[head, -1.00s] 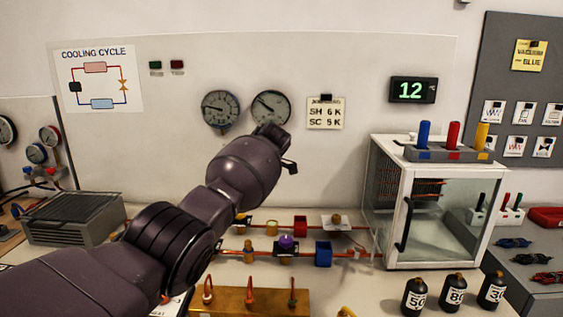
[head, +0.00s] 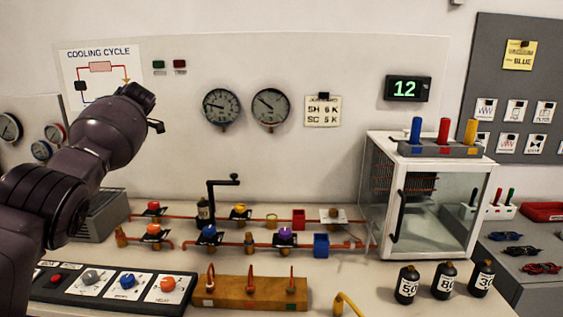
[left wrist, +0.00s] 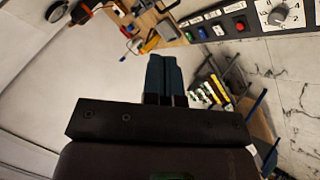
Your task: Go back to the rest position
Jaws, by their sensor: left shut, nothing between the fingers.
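My left arm (head: 100,140) comes in from the left in the head view, bent upward, with its wrist end in front of the cooling cycle chart (head: 101,68). The fingers of my left gripper cannot be made out there. In the left wrist view my left gripper (left wrist: 165,75) shows its two blue-grey fingers together, shut and empty, with pale floor beyond them. My right gripper is in neither view.
The bench holds a copper pipe circuit with coloured valves (head: 285,234), a control panel with knobs (head: 110,285), a wooden block with copper hooks (head: 248,291), a glass cabinet (head: 430,215) and black bottles (head: 445,283). Two gauges (head: 246,107) hang on the wall.

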